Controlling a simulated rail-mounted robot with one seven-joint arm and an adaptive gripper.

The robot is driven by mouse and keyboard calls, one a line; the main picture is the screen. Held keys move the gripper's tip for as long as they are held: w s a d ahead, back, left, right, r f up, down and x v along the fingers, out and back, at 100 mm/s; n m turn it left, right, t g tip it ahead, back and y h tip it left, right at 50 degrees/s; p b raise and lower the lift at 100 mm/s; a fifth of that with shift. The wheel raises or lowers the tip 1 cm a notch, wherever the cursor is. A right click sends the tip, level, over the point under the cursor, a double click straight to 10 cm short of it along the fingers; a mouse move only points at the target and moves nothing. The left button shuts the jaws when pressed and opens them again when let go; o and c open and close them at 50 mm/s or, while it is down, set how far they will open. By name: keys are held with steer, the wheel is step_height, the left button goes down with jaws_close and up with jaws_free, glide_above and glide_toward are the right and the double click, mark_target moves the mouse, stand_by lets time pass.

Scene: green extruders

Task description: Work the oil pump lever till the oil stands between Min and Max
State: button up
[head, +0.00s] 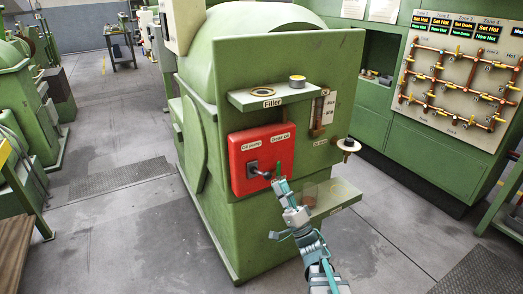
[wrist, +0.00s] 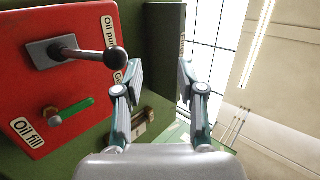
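The red panel (head: 241,160) is on the front of the green machine, with "Oil pump" and "Gear oil" labels. The oil pump lever (wrist: 75,51) has a grey shaft and black knob; in the head view it shows low on the panel (head: 257,172). My gripper (wrist: 160,75) is open and empty. The knob is just left of its left finger in the wrist view, not between the fingers; I cannot tell whether they touch. In the head view my gripper (head: 281,184) is close to the knob. The sight glass (head: 317,112) stands beside a Max/Min plate (head: 328,107); its oil level is too small to read.
A green-handled valve (wrist: 72,112) is on the panel near the lever. Above is the filler shelf (head: 270,97) with a small yellow-topped cup (head: 297,82).

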steer(key=a+r+n+g+h+p, duration=0.35)
steer(key=r+h+p, duration=0.3)
steer(key=p, duration=1.55)
steer(key=n+g+h, duration=0.2)
steer(key=n+h, duration=0.2)
steer(key=n, duration=0.2)
glide_toward(261, 173)
steer(key=shift+w+d+r+t+y, duration=0.1)
steer(key=shift+w+d+t+y, duration=0.1)
steer(key=shift+t+y, duration=0.05)
steer(key=shift+n, duration=0.65)
steer(key=b+x, duration=0.2)
steer(key=b, duration=0.1)
steer(key=b+x, duration=0.1)
steer(key=b, duration=0.2)
steer(key=f+b+x, duration=0.1)
steer(key=b+x, duration=0.1)
steer(key=b, duration=0.1)
steer(key=shift+w, duration=0.4)
steer(key=x, duration=0.2)
steer(key=p+x, duration=0.1)
steer(key=x, duration=0.1)
steer(key=shift+r+p, duration=0.25)
steer(key=shift+p, duration=0.05)
steer(key=shift+w+a, duration=0.2)
steer(key=shift+w, duration=0.3)
